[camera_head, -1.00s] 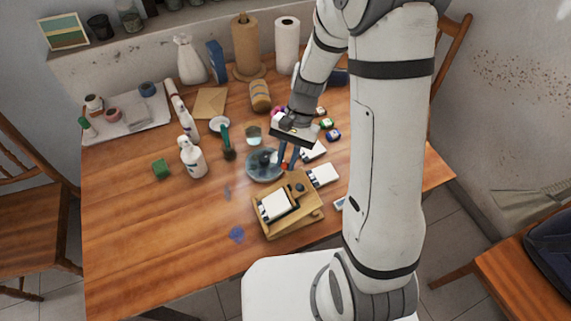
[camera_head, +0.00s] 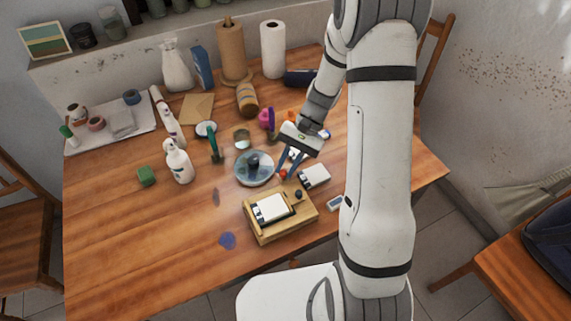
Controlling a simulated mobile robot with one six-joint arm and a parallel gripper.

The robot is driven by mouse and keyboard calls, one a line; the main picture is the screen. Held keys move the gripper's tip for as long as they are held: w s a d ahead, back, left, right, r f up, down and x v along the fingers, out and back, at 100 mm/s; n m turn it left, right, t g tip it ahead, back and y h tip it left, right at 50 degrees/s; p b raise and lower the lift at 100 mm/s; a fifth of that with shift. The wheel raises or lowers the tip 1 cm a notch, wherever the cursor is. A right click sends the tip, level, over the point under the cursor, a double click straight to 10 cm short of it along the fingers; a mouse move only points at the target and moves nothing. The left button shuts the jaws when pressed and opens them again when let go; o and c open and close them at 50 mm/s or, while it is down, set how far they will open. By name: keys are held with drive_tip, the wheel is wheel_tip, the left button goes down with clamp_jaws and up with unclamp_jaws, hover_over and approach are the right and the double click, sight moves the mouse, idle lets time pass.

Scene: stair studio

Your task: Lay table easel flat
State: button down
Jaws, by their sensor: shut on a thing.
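The table easel (camera_head: 306,210) is a low wooden frame near the table's front edge. It sits low, with a white panel (camera_head: 270,208) with a dark edge on its top. Whether it lies fully flat is hard to tell. My gripper (camera_head: 285,175) points down just behind the easel, beside the glass plate. Its two blue-grey fingers are a little apart around a small red thing (camera_head: 283,174). The contact is too small to see clearly. The tips look apart from the easel.
The round glass plate (camera_head: 242,178) is left of my gripper. A white block (camera_head: 314,176) is right of it. The table's front left is clear apart from a blue stain.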

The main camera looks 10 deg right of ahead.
drive_tip(key=shift+s+d+f, duration=0.1)
drive_tip(key=shift+d+f, duration=0.05)
drive_tip(key=shift+f, duration=0.15)
drive_tip(key=c, duration=1.3)
unclamp_jaws()
drive_tip(key=shift+r, duration=0.1)
drive_tip(key=v, duration=0.7)
drive_tip(key=shift+w+d+r, duration=0.2)
drive_tip(key=shift+w+r, duration=0.05)
drive_tip(key=shift+w, duration=0.05)
drive_tip(key=s+r+n+t+h, duration=0.1)
drive_tip(key=s+r+t+h, duration=0.1)
drive_tip(key=s+r, duration=0.2)
drive_tip(key=s+d+r+n+t+h, duration=0.1)
drive_tip(key=s+r+n+t+h, duration=0.1)
drive_tip(key=s, duration=0.4)
drive_tip(key=s+r+n+t+h, duration=0.2)
drive_tip(key=s+r+t, duration=0.2)
drive_tip(key=r, duration=0.3)
drive_tip(key=shift+s+d+r, duration=0.1)
drive_tip(key=shift+s+d, duration=0.15)
drive_tip(key=shift+s, duration=0.6)
